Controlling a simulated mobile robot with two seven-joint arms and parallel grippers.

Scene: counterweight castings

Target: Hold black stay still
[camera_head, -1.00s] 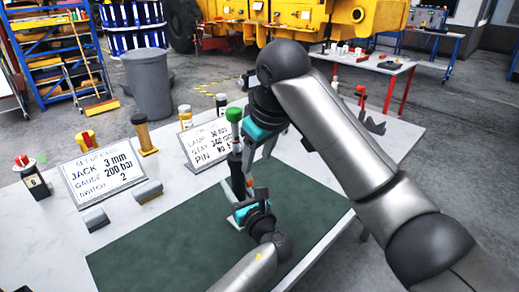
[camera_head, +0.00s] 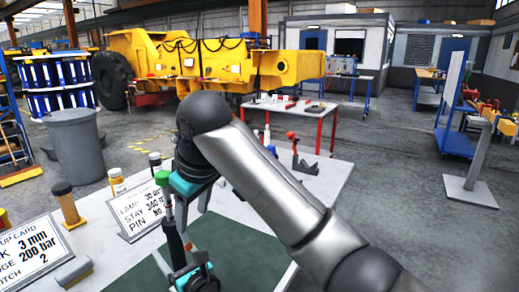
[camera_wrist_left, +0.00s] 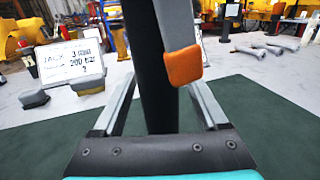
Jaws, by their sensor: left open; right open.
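In the left wrist view the stay (camera_wrist_left: 158,100) rises between the two spread fingers of my left gripper (camera_wrist_left: 158,108). A grey bar with an orange end (camera_wrist_left: 184,66) is close beside it. In the head view my left gripper (camera_head: 192,272) is low around the stay, near the picture's bottom edge. My right gripper (camera_head: 186,205) is open near the stay's top, pointing down. I cannot tell whether either gripper touches the stay. The stay's foot is hidden.
A dark green mat (camera_head: 232,238) covers part of the white bench. Two cards (camera_head: 143,208) (camera_head: 32,247) and several bottles stand on the left. A dark bracket (camera_head: 305,165) is at the bench's far edge. My right arm covers much of the bench's right side.

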